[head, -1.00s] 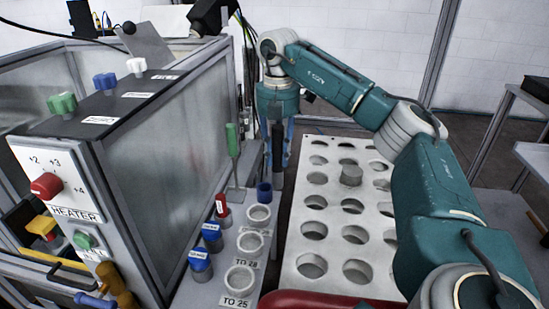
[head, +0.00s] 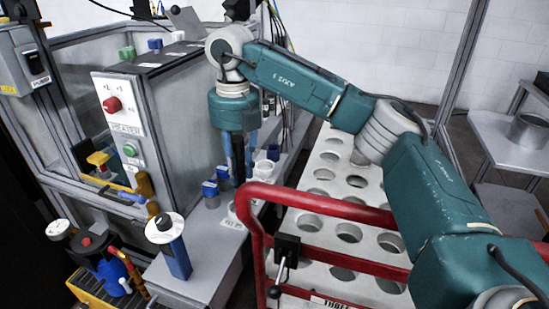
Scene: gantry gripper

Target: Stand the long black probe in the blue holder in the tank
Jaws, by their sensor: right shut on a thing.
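My right gripper (head: 238,178) hangs pointing down over the narrow shelf beside the tank. Its blue fingers are shut around a dark upright rod, which looks like the black probe (head: 239,158); the fingers and wrist hide much of it, and I cannot tell where its lower end is. The glass-walled tank (head: 188,100) stands to the left of the gripper. I cannot make out a blue holder inside the tank; the walls and top panel block the view. My left gripper is not in view.
Blue-capped items (head: 210,188) and white cups stand on the shelf close to the gripper. A red-railed cart (head: 330,206) with a white holed tray (head: 312,222) lies right. A heater panel (head: 120,115) and a blue round-topped post (head: 178,255) are in front.

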